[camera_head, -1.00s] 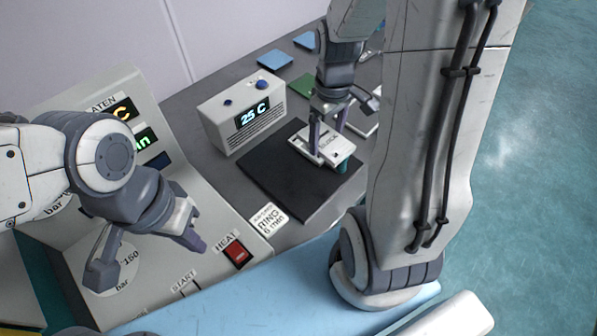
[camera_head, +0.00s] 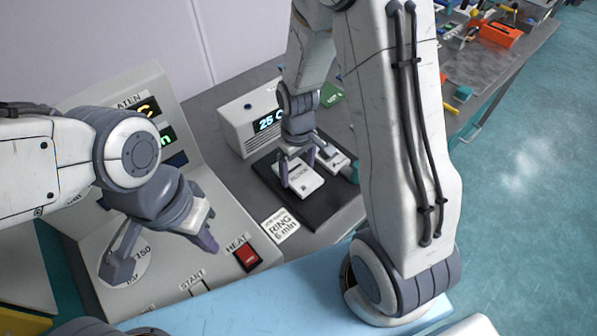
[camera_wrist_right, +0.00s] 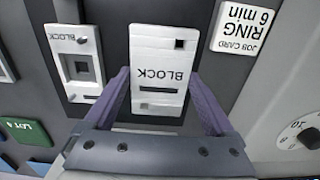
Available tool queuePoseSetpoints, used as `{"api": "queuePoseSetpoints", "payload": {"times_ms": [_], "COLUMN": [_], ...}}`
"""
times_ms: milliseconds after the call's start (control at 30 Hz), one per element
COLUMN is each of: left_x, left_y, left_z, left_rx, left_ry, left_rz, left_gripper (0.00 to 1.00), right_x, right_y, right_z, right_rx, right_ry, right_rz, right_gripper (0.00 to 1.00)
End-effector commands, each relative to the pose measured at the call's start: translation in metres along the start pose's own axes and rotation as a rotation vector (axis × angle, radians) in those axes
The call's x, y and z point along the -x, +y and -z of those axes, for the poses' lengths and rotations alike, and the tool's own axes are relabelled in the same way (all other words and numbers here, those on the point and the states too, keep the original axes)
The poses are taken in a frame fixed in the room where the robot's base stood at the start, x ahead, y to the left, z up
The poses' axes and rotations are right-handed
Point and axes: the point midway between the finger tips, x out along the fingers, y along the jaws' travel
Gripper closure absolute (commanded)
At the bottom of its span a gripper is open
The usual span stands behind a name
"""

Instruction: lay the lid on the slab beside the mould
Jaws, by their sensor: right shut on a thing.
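The lid (camera_head: 305,184), a white plate marked BLOCK, is over the left part of the black slab (camera_head: 318,215). It also shows in the right wrist view (camera_wrist_right: 158,75). My right gripper (camera_head: 298,170) is shut on the lid by its sides. I cannot tell whether the lid touches the slab or is just above it. The mould (camera_head: 338,162), white with a square cavity, lies on the slab to the right of the lid. In the right wrist view the mould (camera_wrist_right: 77,66) is left of the lid, with a gap between. My left gripper (camera_head: 162,256) is open and empty over the press panel.
A white box with a 25 C display (camera_head: 240,125) stands behind the slab. A RING job card (camera_head: 281,228) lies in front of it. The press panel with a red HEAT switch (camera_head: 246,257) is at the left. A cluttered bench (camera_head: 475,60) is at the far right.

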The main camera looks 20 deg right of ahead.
Motion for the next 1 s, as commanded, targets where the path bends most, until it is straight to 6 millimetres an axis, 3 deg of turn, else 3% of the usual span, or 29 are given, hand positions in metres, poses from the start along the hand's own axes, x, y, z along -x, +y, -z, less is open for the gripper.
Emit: {"api": "queuePoseSetpoints", "payload": {"times_ms": [133,567,600,833,1000], "left_x": [0.003,-0.002,0.000,0.000,0.002], "left_y": [0.000,0.000,0.000,0.000,0.000], "left_z": [0.000,0.000,0.000,0.000,0.000], "left_rx": [0.000,0.000,0.000,0.000,0.000], "left_ry": [0.000,0.000,0.000,0.000,0.000], "left_rz": [0.000,0.000,0.000,0.000,0.000], "left_gripper": [1.00,1.00,1.00,1.00,1.00], "right_x": [-0.018,-0.025,-0.024,-0.023,-0.011], "right_y": [0.000,0.001,0.001,0.001,0.001], "right_z": [-0.001,0.000,-0.001,-0.001,0.001], "right_rx": [0.000,0.000,0.000,0.000,0.000], "right_ry": [-0.002,0.000,0.000,0.000,0.004], "right_rz": [0.001,0.000,0.000,0.000,-0.001], "right_gripper": [0.88,0.88,0.00,0.00,0.00]}}
